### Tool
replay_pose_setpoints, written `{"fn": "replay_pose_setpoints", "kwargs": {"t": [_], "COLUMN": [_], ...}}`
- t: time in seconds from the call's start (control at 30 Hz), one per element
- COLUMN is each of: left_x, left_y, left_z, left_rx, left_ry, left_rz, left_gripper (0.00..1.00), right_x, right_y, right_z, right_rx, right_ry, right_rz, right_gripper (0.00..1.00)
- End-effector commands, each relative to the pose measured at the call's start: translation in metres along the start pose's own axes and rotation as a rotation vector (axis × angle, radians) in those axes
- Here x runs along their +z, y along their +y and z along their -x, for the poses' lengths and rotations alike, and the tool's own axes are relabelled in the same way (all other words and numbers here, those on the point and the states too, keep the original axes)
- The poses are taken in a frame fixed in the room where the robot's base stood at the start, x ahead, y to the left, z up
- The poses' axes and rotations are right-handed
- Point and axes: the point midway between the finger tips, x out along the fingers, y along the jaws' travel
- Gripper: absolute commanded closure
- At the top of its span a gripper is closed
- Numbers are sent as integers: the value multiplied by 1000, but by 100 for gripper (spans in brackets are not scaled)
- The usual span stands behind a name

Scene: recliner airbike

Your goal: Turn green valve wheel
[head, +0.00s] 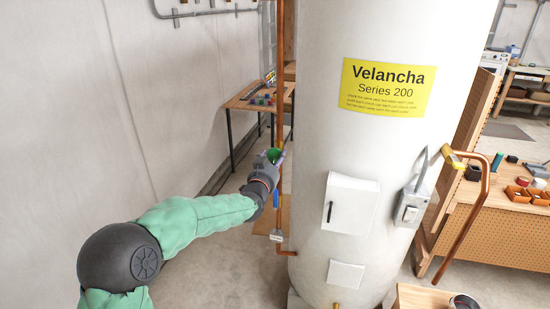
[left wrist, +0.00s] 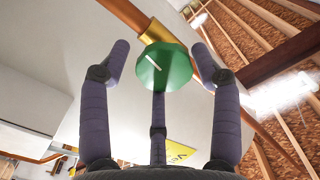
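The green valve wheel (left wrist: 165,67) sits on a brass fitting (left wrist: 155,32) of the copper pipe, and a white line marks its face. In the head view the wheel (head: 273,154) shows small at the pipe left of the white tank. My left gripper (head: 274,158) is at the wheel. In the left wrist view its fingers (left wrist: 160,75) are spread around the wheel, two at the sides and one below. Gaps show between the side fingers and the wheel; I cannot tell whether the lower finger touches it. My right gripper is not in view.
The large white tank (head: 320,140) with a yellow Velancha label (head: 388,88) stands just right of the wheel. A vertical copper pipe (head: 279,70) runs along its left side. A blue lever (head: 276,198) is below the wheel. A small table (head: 245,104) stands behind.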

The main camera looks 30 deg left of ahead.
Motion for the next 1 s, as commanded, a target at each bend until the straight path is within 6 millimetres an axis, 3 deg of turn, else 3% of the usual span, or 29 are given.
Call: {"fn": "replay_pose_setpoints", "kwargs": {"t": [0.27, 1.0], "left_x": [-3, -3], "left_y": [-2, -2], "left_z": [3, 49], "left_rx": [-3, -4], "left_ry": [5, 7], "left_rz": [1, 1], "left_gripper": [37, 37], "right_x": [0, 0], "right_y": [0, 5], "right_z": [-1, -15], "right_rx": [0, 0], "right_ry": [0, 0], "right_rz": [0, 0], "right_gripper": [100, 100]}}
